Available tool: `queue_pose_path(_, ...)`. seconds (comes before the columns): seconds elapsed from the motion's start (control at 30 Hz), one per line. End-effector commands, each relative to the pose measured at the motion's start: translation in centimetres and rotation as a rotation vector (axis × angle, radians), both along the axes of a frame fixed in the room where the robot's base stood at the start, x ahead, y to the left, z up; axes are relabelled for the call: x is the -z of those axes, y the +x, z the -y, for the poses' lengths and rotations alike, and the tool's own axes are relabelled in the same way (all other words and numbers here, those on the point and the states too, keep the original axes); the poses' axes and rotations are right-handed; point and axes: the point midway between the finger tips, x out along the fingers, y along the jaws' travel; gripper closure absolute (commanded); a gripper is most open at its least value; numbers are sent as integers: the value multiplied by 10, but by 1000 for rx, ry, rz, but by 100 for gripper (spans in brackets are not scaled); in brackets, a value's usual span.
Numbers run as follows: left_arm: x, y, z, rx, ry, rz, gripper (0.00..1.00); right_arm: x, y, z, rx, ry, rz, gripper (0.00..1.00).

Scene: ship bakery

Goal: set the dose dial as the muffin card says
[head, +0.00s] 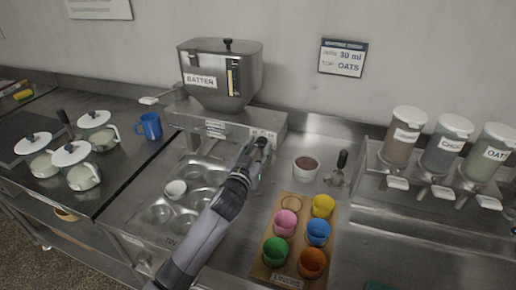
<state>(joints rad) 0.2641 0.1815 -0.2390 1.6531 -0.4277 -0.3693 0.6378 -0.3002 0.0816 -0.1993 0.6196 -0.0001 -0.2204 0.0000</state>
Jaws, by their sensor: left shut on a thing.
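The muffin card (343,57) hangs on the back wall, right of the batter dispenser; it reads 30 ml and, below, OATS, and its header is too small to read surely. The steel dispenser hopper (221,75), labelled BATTER, stands on a steel base (212,118). My left gripper (262,143) is shut at the right end of the base's front face, on what seems to be the dose dial. The fingers hide the dial, and its setting cannot be read. Small marks show just above the gripper. My right gripper is not in view.
A muffin tin (160,196) with one white cup lies below the dispenser, left of my arm. A board (264,255) of coloured cups and a brown-filled bowl (306,168) stand right. Topping dispensers (404,137) stand far right; lidded pots (76,166) and a blue mug (150,126) left.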

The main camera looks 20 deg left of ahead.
Motion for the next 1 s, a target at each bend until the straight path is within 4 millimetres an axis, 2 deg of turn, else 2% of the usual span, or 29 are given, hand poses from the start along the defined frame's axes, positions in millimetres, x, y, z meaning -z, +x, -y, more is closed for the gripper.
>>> queue_pose_path(0.37,0,0,0,0,89,3,95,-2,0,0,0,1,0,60)
queue_pose_path(1.0,0,0,2,0,592,21,95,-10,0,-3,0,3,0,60)
